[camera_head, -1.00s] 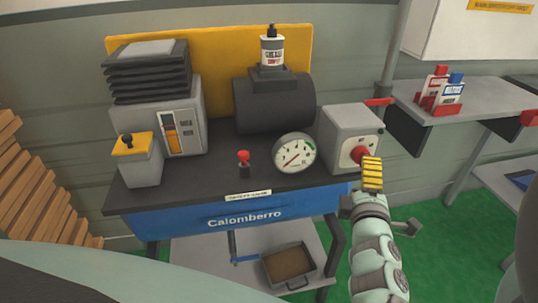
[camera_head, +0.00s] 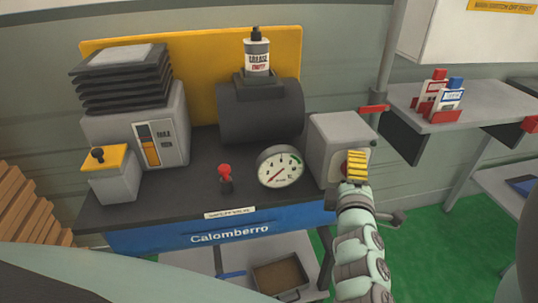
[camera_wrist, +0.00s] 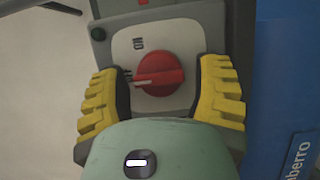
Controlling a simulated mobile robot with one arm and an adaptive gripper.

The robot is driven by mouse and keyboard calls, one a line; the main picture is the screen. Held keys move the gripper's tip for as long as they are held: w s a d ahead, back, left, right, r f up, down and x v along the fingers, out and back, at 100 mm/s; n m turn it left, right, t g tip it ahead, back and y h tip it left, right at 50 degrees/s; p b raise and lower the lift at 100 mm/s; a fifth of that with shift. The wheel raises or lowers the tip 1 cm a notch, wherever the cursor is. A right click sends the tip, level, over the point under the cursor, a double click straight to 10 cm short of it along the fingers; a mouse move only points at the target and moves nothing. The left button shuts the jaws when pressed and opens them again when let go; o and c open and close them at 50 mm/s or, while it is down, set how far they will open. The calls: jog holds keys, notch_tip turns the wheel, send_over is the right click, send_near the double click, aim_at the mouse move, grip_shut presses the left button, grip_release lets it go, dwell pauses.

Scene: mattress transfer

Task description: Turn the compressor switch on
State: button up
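The compressor switch is a red rotary knob (camera_wrist: 160,75) on a pale plate on the face of a grey box (camera_head: 340,140). In the wrist view its bar lies across the picture, with its pale-marked end toward the left. A label reading "ON", seen turned, sits above and left of it (camera_wrist: 138,43). My gripper (camera_wrist: 160,100) is open, with a yellow ribbed finger on each side of the knob and gaps between.
A gauge (camera_head: 280,167) and a small red-topped lever (camera_head: 225,178) stand left of the box on the dark bench top (camera_head: 190,185). A black cylinder (camera_head: 262,110) stands behind. A shelf (camera_head: 470,105) with red and blue items is at right.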

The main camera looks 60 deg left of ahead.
jog(key=c, duration=0.9)
jog(key=shift+r+p, duration=0.1)
jog(key=shift+p, duration=0.45)
jog(key=m+p, duration=0.1)
jog(key=p, duration=0.1)
jog(key=m+g+h+p, duration=0.1)
jog(key=p, duration=0.1)
jog(key=shift+d+r+m, duration=0.1)
jog(key=shift+r+m, duration=0.2)
jog(key=shift+m, duration=0.1)
jog(key=m+g+p, duration=0.1)
jog(key=m+p, duration=0.1)
jog(key=p, duration=0.3)
jog(key=shift+r, duration=0.1)
jog(key=m+g+p, duration=0.1)
jog(key=m+p, duration=0.1)
jog(key=p, duration=0.2)
jog(key=shift+w+p, duration=0.1)
jog(key=shift+p, duration=0.25)
jog(key=m+g+p, duration=0.1)
jog(key=p, duration=0.2)
jog(key=m+g+p, duration=0.1)
jog(key=p, duration=0.2)
jog(key=shift+f+m, duration=0.3)
